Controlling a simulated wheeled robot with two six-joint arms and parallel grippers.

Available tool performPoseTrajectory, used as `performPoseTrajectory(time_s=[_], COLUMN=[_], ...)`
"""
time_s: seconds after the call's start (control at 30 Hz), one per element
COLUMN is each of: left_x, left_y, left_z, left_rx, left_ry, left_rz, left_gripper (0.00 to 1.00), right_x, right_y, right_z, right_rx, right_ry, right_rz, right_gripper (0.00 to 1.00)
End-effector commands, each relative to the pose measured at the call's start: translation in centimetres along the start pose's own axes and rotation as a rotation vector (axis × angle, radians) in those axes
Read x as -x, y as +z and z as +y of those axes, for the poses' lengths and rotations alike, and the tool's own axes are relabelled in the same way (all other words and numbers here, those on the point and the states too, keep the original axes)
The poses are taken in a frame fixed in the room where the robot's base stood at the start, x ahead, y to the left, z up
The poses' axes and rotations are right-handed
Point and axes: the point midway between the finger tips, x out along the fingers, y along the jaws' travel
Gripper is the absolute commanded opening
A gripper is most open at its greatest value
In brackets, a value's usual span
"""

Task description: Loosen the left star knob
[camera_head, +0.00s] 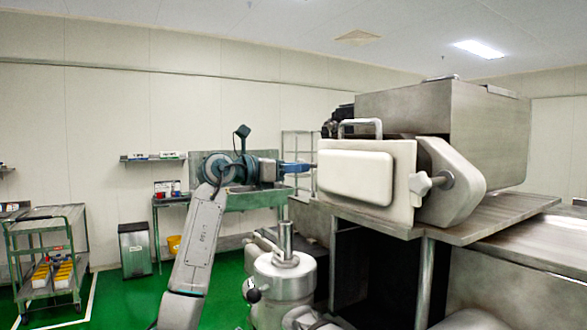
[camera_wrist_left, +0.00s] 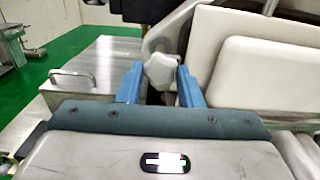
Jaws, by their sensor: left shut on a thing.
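The left star knob (camera_wrist_left: 160,72) is a pale lobed knob in the left wrist view, between the two blue fingers of my left gripper (camera_wrist_left: 160,86). The fingers are shut on it from both sides. In the head view my left gripper (camera_head: 309,167) reaches from the left to the near left side of the machine's white front cover (camera_head: 355,177). The knob cannot be made out there. A second star knob (camera_head: 420,185) sits on the cover's right side, with no gripper near it. My right gripper is not in view.
The steel machine housing (camera_head: 440,115) stands behind the cover, above a steel table (camera_head: 480,218). A white cylindrical part with a post (camera_head: 287,262) stands below my left gripper. A green cart (camera_head: 48,255) is far left, with open green floor nearby.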

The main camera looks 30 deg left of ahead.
Motion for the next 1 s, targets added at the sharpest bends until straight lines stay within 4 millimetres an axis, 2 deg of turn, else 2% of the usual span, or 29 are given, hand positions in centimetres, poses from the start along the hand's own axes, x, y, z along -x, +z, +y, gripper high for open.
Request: performPoseTrajectory(time_s=[0.37, 1.0], left_x=[0.0, 0.0], left_y=[0.2, 0.3], left_z=[0.0, -0.1], left_rx=[0.176, 0.775], left_ry=[0.001, 0.000], left_rz=[0.001, 0.001], left_gripper=[0.10, 0.10], right_x=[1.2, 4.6], right_y=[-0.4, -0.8], right_z=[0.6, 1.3], right_rx=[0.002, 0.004], right_ry=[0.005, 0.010], right_rz=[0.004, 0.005], right_gripper=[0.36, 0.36])
